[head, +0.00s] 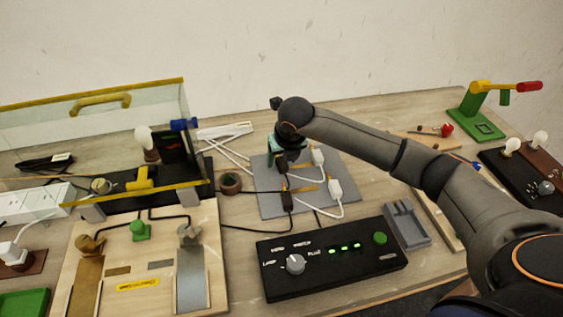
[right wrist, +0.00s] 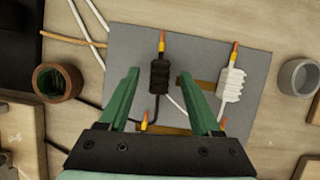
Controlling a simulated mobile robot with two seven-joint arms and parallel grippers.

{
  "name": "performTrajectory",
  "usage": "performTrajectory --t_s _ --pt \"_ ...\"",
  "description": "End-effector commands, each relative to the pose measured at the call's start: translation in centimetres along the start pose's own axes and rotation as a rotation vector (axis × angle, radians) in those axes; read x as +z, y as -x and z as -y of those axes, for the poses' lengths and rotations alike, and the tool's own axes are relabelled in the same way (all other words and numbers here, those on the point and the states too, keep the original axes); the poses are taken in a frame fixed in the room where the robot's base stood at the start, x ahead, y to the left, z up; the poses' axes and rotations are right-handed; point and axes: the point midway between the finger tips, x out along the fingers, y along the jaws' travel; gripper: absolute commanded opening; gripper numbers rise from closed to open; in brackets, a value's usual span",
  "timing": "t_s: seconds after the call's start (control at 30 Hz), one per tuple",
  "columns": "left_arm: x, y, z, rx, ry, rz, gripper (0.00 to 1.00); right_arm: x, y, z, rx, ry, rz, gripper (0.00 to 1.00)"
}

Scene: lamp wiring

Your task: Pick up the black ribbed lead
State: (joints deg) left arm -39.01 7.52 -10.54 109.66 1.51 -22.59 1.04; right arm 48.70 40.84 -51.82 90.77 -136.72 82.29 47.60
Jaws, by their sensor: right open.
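The black ribbed lead (right wrist: 159,75) lies on a grey mat (right wrist: 205,48), its orange-red tip pointing up the picture in the right wrist view. Its thin black cable bends down and left. My right gripper (right wrist: 155,75) is open and empty, its green fingers either side of the lead's line; I cannot tell its height above it. In the head view the right gripper (head: 283,160) is over the far left of the mat and partly hides that lead. A second black lead (head: 286,200) lies nearer. My left gripper is not in view.
A white ribbed lead (right wrist: 232,84) lies right of the black one. Two white plugs show on the mat in the head view, one being the nearer (head: 335,188). A brown pot (head: 230,183) stands left, and a black control box (head: 335,258) in front.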

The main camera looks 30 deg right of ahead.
Motion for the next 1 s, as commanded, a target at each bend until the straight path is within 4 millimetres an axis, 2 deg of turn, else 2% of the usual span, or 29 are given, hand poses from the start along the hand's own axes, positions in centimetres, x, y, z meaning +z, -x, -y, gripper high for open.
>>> performTrajectory --t_s 0.1,0.3,0.87,1.0 --pt "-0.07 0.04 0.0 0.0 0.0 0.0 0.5 -0.05 -0.63 -0.02 0.0 0.0 -0.001 0.65" --pt "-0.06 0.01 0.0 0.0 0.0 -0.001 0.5 -0.04 -0.65 -0.02 0.0 0.0 0.0 0.64" --pt "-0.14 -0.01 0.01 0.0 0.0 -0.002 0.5 -0.02 -0.59 0.0 0.0 0.0 0.0 0.01" --pt "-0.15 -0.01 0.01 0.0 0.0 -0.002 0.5 -0.01 -0.59 0.0 0.0 0.0 0.0 0.0"
